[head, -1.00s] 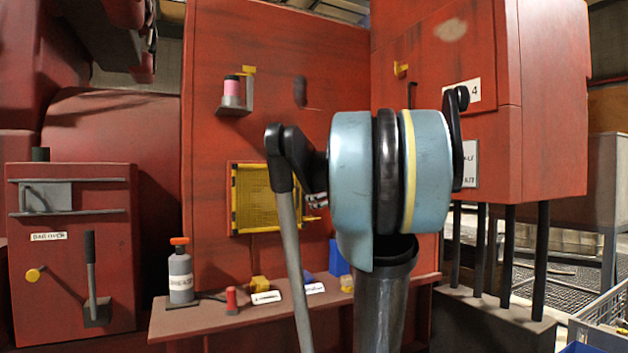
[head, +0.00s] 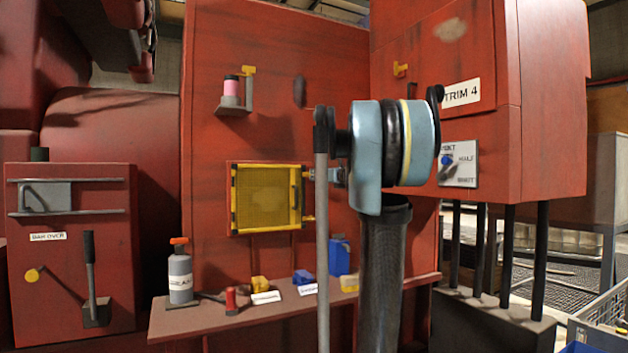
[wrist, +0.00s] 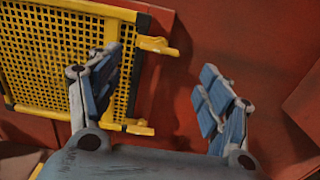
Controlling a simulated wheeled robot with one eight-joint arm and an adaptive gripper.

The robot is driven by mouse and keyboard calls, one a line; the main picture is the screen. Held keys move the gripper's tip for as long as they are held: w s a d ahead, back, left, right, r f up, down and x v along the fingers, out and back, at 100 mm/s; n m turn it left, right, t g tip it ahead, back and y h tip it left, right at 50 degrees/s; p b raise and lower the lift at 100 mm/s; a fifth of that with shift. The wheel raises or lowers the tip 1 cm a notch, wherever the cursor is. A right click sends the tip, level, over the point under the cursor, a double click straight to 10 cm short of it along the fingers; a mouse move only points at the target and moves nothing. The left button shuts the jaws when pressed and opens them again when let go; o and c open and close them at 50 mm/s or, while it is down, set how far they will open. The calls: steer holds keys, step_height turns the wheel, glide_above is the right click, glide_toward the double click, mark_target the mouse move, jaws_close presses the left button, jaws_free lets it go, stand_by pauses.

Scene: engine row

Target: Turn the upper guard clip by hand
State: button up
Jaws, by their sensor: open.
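The yellow mesh guard (head: 267,230) is on the red panel and fills the left of the wrist view (wrist: 35,60). The upper guard clip (wrist: 155,45) is a small yellow tab sticking out rightward from the guard's right edge. The lower clip (wrist: 138,128) shows near the guard's bottom right corner and also in the head view (head: 308,218). My gripper (head: 328,174) is open and empty, to the right of the guard's upper edge. In the wrist view its fingers (wrist: 163,70) are spread; the left one overlaps the mesh, and the upper clip appears between them. Contact cannot be told.
A shelf (head: 225,329) below holds a grey bottle (head: 180,275), a red item and several small coloured blocks. A small bracket with a pink spool (head: 231,90) is above the guard. A red cabinet (head: 545,100) stands to the right, with a dial plate (head: 458,166).

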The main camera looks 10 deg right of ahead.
steer(key=x, duration=0.8)
steer(key=shift+w+f, duration=0.1)
steer(key=shift+c, duration=0.3)
steer(key=shift+a, duration=0.15)
steer(key=c, duration=1)
